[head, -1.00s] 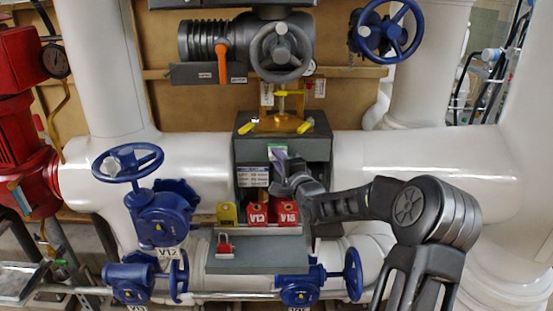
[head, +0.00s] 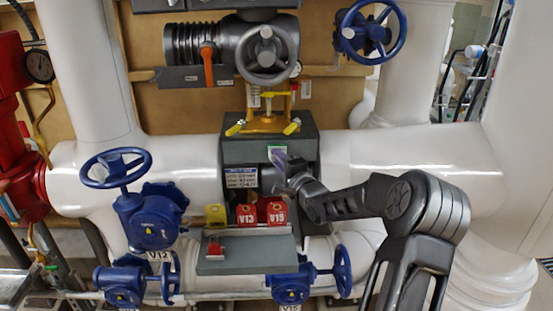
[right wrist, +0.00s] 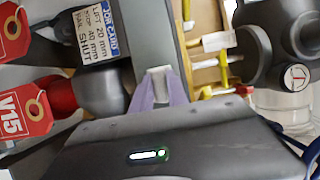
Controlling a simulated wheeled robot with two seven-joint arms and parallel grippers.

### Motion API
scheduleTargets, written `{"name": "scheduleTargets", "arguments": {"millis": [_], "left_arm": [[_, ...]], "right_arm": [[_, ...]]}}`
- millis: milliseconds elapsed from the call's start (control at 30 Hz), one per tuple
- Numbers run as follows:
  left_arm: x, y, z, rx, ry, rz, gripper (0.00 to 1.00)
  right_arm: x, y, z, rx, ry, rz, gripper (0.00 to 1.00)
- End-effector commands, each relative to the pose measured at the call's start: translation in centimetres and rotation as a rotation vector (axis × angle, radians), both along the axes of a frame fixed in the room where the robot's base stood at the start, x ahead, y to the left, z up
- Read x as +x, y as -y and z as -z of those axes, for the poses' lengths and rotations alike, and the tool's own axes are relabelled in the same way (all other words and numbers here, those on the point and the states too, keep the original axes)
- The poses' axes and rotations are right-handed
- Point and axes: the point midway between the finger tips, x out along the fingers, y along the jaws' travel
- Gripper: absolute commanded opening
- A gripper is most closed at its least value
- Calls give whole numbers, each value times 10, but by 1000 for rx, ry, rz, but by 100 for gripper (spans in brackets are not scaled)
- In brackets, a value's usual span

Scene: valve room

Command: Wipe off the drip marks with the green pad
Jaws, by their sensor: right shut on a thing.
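My right gripper (head: 277,163) reaches in from the right to the front of the grey box (head: 232,152) in the pipe. Its pale purple fingers (right wrist: 160,92) are shut on a small pad. The pad shows as a pale green patch (head: 277,151) in the head view and as a whitish piece (right wrist: 158,72) in the right wrist view. It is at the box's upper front; I cannot tell whether it touches the surface. I cannot make out the drip marks. My left gripper is not in view.
A job card (head: 241,177) is on the box left of the gripper. Red tags (head: 276,213) and a yellow tag (head: 215,214) stand below, behind a grey shelf (head: 245,257) with a red padlock. Blue valve wheels (head: 115,167) flank the box. Yellow-handled clamps (head: 264,122) sit above.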

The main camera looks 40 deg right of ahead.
Motion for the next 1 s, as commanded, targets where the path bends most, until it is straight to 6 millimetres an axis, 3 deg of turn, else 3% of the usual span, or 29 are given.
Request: {"name": "scheduleTargets", "arguments": {"millis": [267, 700, 1000], "left_arm": [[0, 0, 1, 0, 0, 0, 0], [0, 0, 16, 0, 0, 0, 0], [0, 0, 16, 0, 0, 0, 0]], "right_arm": [[1, -1, 0, 1, 0, 0, 0], [20, -30, 1, 0, 1, -3, 0], [21, -32, 0, 0, -1, -2, 0]]}}
